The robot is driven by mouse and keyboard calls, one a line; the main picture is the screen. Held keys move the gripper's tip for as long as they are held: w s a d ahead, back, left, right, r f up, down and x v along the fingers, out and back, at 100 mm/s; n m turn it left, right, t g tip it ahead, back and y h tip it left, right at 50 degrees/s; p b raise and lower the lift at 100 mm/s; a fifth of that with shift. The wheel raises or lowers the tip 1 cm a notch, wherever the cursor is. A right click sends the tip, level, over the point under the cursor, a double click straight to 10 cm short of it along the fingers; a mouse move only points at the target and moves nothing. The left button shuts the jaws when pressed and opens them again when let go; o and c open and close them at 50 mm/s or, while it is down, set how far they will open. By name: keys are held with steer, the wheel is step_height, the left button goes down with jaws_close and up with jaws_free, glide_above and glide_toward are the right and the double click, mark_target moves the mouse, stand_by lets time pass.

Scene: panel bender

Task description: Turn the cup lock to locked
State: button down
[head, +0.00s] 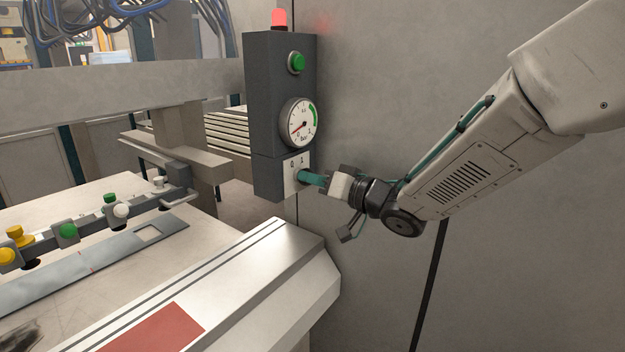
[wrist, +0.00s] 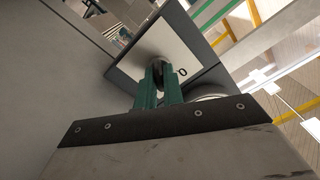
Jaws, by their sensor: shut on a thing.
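The cup lock (wrist: 158,66) is a small dark round part on a white plate, and it shows between my fingertips in the wrist view. In the head view its white plate (head: 291,180) is on the lower part of the dark grey control box (head: 278,85), and the lock itself is mostly hidden by my fingers. Small marks are on the plate; one reads like a "0" in the wrist view. My gripper (head: 303,175) reaches in from the right with its teal fingers shut on the cup lock. I cannot tell which position the lock is turned to.
Above the lock are a pressure gauge (head: 299,122), a green button (head: 296,63) and a red lamp (head: 279,19). A machine bed with a red patch (head: 152,328) lies below left. A bar with green, yellow and white knobs (head: 68,232) is farther left. A grey wall stands behind my arm.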

steer(key=c, duration=1.5)
jaws_free()
steer(key=v, duration=0.7)
steer(key=shift+s+d, duration=0.3)
